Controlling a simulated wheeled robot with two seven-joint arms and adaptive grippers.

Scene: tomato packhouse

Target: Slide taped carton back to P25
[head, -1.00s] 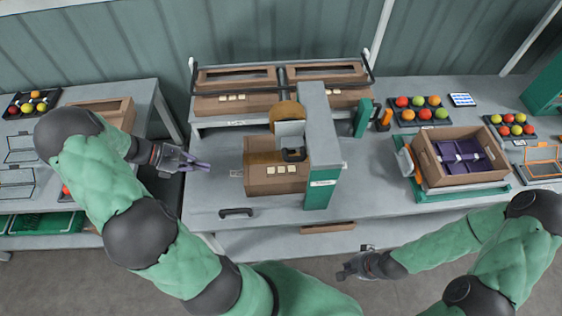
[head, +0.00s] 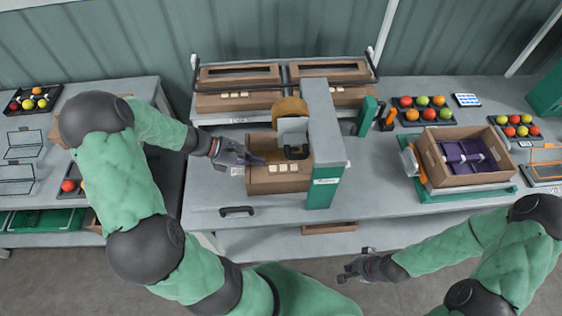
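The taped carton (head: 272,183) is a brown box with several pale labels on its front. It sits on the grey bench under the taping machine (head: 322,140), which has a green and grey post and a brown tape roll. My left gripper (head: 256,160) is at the carton's left end, its purple fingers over or against the upper left edge. I cannot tell whether the fingers touch it or how far apart they are. My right gripper (head: 345,272) hangs in front of the bench, low and away from the carton. Its fingers are too small to read. No P25 marking is readable.
A rack behind holds two brown cartons (head: 237,100). A black handle (head: 237,211) lies at the bench front. On the right, an open carton (head: 440,153) with purple dividers stands on a green base (head: 425,196), near trays of tomatoes (head: 423,117).

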